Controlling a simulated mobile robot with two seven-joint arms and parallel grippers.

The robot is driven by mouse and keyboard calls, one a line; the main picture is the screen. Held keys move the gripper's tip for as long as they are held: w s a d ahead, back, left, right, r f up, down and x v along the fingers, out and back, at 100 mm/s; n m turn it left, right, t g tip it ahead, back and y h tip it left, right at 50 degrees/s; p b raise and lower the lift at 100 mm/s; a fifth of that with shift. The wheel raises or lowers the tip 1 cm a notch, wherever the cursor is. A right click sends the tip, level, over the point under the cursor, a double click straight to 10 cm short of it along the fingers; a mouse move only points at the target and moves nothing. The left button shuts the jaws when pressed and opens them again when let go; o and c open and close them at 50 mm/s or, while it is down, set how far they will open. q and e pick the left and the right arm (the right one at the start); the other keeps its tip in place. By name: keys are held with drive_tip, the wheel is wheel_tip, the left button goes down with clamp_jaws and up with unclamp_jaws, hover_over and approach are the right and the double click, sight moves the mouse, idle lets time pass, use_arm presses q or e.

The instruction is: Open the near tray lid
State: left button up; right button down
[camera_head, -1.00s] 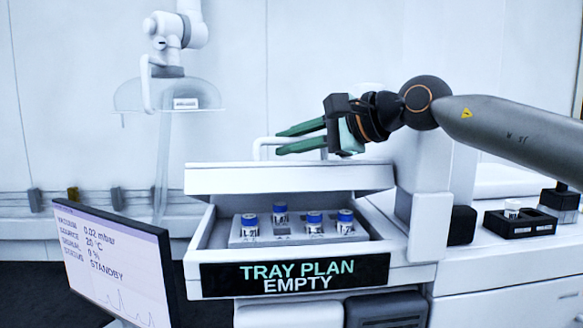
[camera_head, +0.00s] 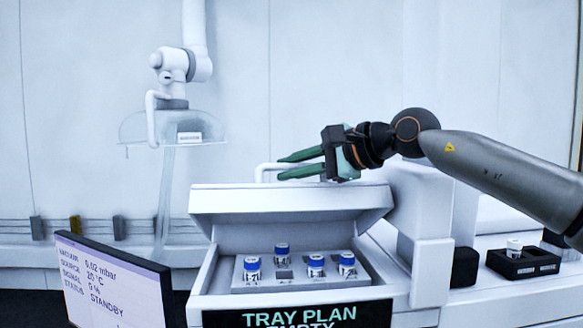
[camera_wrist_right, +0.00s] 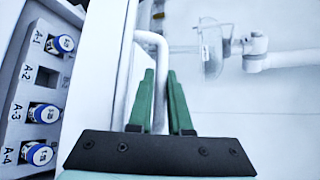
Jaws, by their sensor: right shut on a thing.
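The near tray lid (camera_head: 290,205) is white and tilted part-way up over the open tray (camera_head: 205,280). The tray holds several blue-capped vials (camera_head: 316,262). The white lid handle (camera_head: 262,170) stands on top of the lid. My right gripper (camera_head: 300,162) has green fingers and is shut on this handle. In the right wrist view the handle (camera_wrist_right: 161,60) runs between the green fingers (camera_wrist_right: 162,100). The wrist view also shows the vial rack (camera_wrist_right: 32,90) with slots marked A-1 to A-4, A-2 being empty. My left gripper is not in view.
A tilted monitor (camera_head: 105,280) stands at the front left. A clear dome (camera_head: 165,128) hangs from a white arm at the back left. A black holder (camera_head: 500,262) with a white-capped vial stands on the right counter.

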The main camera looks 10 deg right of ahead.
drive_tip(key=c, duration=1.1)
unclamp_jaws()
drive_tip(key=shift+s+d+r+b, duration=0.1)
drive_tip(key=shift+s+d+b, duration=0.25)
drive_tip(key=b+v, duration=0.3)
drive_tip(key=v, duration=0.8)
drive_tip(key=shift+s+d+r, duration=0.15)
drive_tip(key=shift+d, duration=0.05)
